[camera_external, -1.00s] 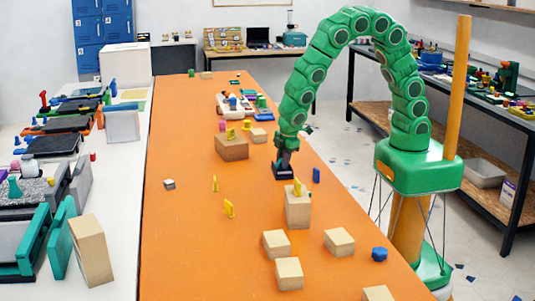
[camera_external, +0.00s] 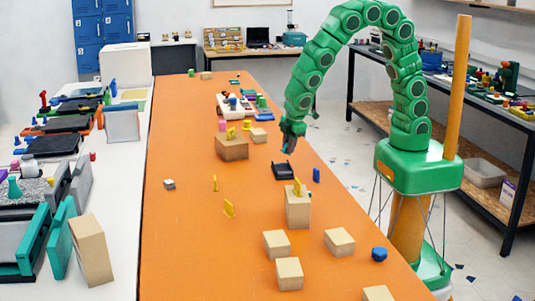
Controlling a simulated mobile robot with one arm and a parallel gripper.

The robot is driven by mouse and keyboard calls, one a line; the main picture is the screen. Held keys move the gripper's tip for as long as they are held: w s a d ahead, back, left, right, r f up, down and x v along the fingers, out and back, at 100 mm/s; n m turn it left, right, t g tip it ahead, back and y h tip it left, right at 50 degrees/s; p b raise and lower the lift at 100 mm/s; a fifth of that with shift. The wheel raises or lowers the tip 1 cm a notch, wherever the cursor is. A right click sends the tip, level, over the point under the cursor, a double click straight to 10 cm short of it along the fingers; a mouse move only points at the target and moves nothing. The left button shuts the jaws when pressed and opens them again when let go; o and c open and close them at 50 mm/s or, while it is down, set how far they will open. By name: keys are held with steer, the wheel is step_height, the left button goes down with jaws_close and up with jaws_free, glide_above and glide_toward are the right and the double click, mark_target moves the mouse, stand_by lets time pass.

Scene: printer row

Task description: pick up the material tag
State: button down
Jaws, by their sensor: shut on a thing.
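My gripper (camera_external: 290,147) is above the orange table, over and slightly beyond a small dark tray (camera_external: 283,172). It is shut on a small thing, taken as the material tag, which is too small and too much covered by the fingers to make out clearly. The gripper and what it holds are clear of the tray. The tray lies on the table and looks empty.
A tall wooden block (camera_external: 297,211) is nearer the camera, and a blue upright piece (camera_external: 316,175) stands right of the tray. The orange table (camera_external: 185,260) has free room at front left.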

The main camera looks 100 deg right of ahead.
mark_target(282, 150)
steer(key=s+r, duration=0.7)
steer(key=s, duration=0.4)
steer(key=shift+s+r, duration=0.15)
steer(key=shift+s, duration=0.2)
steer(key=w+f+m+g+y, duration=0.1)
steer(key=w+g, duration=0.1)
steer(key=w, duration=0.1)
steer(key=w+f+m+g, duration=0.2)
steer(key=w, duration=0.1)
steer(key=w+f+m+g+y, duration=0.1)
steer(key=w+f+m+g, duration=0.1)
steer(key=w+g, duration=0.1)
steer(key=shift+w+d+f+y, duration=0.1)
steer(key=shift+w+d+y, duration=0.2)
steer(key=shift+w, duration=0.3)
steer(key=w+f, duration=0.3)
steer(key=f, duration=0.1)
steer(key=shift+w+f, duration=0.35)
steer(key=shift+w, duration=0.05)
steer(key=shift+w+f, duration=0.45)
steer(key=shift+f, duration=1.65)
